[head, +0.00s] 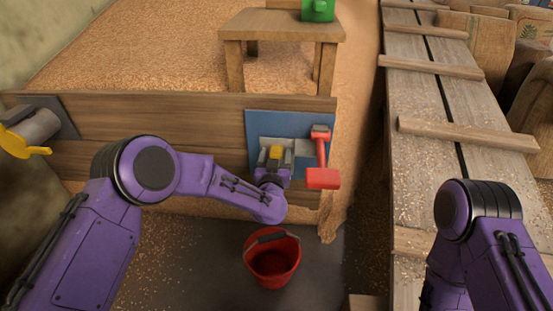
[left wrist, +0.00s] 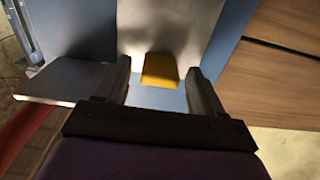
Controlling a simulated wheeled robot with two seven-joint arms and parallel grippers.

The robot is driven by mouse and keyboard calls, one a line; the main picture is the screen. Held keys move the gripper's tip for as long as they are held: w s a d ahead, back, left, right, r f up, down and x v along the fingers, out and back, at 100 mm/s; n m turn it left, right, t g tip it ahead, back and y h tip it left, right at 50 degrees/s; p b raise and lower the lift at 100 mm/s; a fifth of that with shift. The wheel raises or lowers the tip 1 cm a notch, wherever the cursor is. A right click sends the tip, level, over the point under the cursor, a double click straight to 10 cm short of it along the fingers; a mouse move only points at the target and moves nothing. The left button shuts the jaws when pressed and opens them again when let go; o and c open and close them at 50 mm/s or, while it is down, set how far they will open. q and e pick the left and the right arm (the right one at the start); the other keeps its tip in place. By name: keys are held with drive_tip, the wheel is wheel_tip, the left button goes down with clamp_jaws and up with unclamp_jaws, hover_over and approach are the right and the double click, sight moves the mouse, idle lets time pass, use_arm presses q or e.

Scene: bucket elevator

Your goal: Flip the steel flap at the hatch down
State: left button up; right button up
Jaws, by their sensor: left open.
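A blue plate (head: 256,124) is mounted on the wooden board, with pale steel parts at the hatch. A yellow tab (head: 276,152) sits at the middle of it. In the left wrist view the yellow tab (left wrist: 160,70) lies against a pale steel panel (left wrist: 165,28), which looks like the flap. My left gripper (head: 273,166) is at the tab. In the wrist view its open fingers stand on either side of the tab, with gaps visible. The flap's hinge and exact tilt are hard to tell. My right arm shows at the right; its gripper is out of frame.
A red lever (head: 321,160) stands just right of the flap. A red bucket (head: 272,262) stands on the floor below. A grey plate (left wrist: 65,78) juts out beside my left finger. A plank walkway (head: 425,85) runs along the right.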

use_arm(q)
drive_tip(key=shift+w, duration=1)
clamp_jaws()
drive_tip(key=shift+s+d+f+p, duration=0.1)
drive_tip(key=shift+s+f+p, duration=0.05)
drive_tip(key=shift+s+p, duration=0.5)
drive_tip(key=s+f+p, duration=0.2)
drive_tip(key=s+f, duration=0.2)
drive_tip(key=s, duration=0.1)
drive_tip(key=shift+s+f, duration=0.2)
drive_tip(key=shift+s, duration=0.15)
use_arm(e)
drive_tip(key=shift+w+d+r+m+t+h, duration=0.1)
drive_tip(key=shift+w+r+m+t+h, duration=0.15)
drive_tip(key=shift+r, duration=0.55)
drive_tip(key=shift+w+d+r+m+t+h, duration=0.15)
drive_tip(key=shift+w+r+m+t, duration=0.15)
drive_tip(key=shift+r, duration=0.5)
